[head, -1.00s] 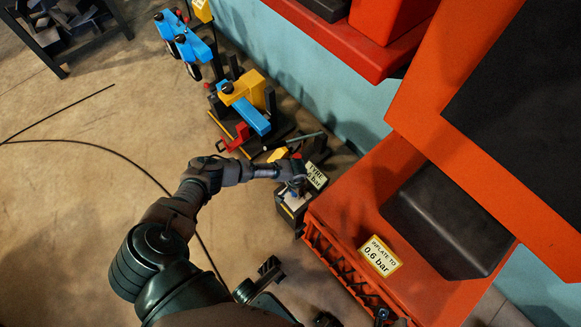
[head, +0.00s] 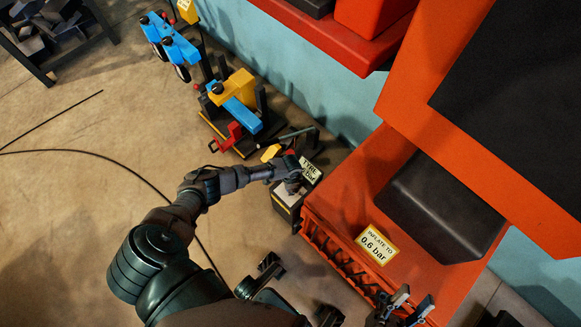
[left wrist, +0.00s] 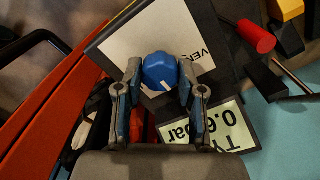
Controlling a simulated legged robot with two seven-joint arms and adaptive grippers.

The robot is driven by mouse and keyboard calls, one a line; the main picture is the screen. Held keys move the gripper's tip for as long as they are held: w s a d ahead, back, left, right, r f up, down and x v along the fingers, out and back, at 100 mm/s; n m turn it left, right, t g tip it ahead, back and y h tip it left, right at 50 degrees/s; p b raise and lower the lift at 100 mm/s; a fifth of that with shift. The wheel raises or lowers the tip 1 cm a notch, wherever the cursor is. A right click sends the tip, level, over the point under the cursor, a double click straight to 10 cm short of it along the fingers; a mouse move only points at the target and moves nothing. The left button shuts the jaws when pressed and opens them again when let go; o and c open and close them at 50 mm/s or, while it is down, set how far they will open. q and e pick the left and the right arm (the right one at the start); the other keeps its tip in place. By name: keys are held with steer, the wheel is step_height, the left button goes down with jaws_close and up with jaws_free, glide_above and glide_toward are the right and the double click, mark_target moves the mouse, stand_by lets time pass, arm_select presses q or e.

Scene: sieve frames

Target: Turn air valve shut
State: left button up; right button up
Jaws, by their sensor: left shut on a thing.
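A blue valve knob (left wrist: 160,71) with a white mark sits on a dark box with a pale top plate (left wrist: 118,52) in the left wrist view. My left gripper (left wrist: 160,76) is shut on the knob, one finger on each side. In the head view my left gripper (head: 291,184) is at the small dark box (head: 287,207) beside the orange machine, and the arm's end hides the knob. My right gripper (head: 412,299) is empty at the bottom right, its two fingers apart, over the front edge of the orange machine.
The orange machine (head: 322,205) stands just right of the box, with an "inflate to 0.6 bar" sign (head: 376,244). A tyre pressure label (head: 311,172) stands behind the box. A blue and yellow device (head: 240,88) is further back. A cable (head: 105,158) lies on open floor at left.

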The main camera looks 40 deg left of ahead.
arm_select(q)
steer(key=shift+s+a+f, duration=0.1)
stand_by(0.3)
steer(key=o, duration=1.1)
steer(key=shift+o, duration=0.2)
step_height(320, 180, up, 12)
